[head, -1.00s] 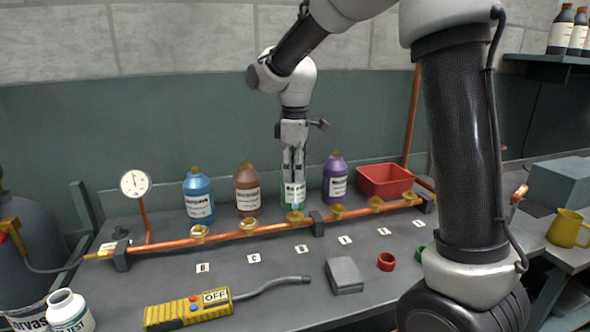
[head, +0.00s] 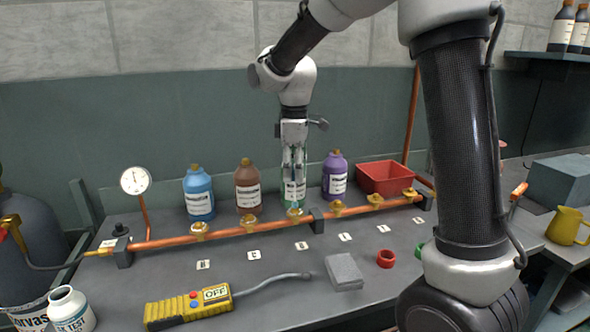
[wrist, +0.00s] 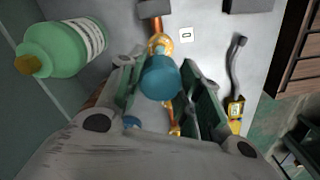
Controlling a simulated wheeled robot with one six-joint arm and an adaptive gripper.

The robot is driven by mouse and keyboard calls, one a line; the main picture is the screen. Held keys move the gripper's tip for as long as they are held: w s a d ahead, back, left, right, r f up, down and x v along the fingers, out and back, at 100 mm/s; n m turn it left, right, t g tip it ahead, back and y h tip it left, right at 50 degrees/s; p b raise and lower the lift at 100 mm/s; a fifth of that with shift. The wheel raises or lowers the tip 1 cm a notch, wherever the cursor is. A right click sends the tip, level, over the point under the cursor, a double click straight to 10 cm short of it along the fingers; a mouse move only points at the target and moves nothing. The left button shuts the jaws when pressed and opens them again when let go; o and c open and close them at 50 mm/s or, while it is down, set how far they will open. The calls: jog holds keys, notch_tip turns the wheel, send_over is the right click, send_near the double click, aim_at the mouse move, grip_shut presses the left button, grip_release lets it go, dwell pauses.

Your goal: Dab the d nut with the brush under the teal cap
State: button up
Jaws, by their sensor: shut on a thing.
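My gripper (head: 293,190) points down over the copper pipe, its fingers shut on the teal cap (wrist: 160,77). The brush under the cap is hidden in the wrist view and cannot be made out in the head view. The brass d nut (head: 294,213) sits on the pipe, third from the left, behind a white letter tag (head: 301,245). In the wrist view the nut (wrist: 160,45) shows just beyond the cap. The cap is very close above it; I cannot tell whether the brush touches it.
A green bottle (wrist: 65,48) stands close behind my gripper, between brown (head: 248,188) and purple (head: 335,177) bottles. Other brass nuts line the copper pipe (head: 225,235). A yellow detector (head: 188,307), grey block (head: 344,272) and open white jar (head: 70,310) stand in front.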

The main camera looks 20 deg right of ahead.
dwell(0.4)
jog(key=shift+r, duration=3.45)
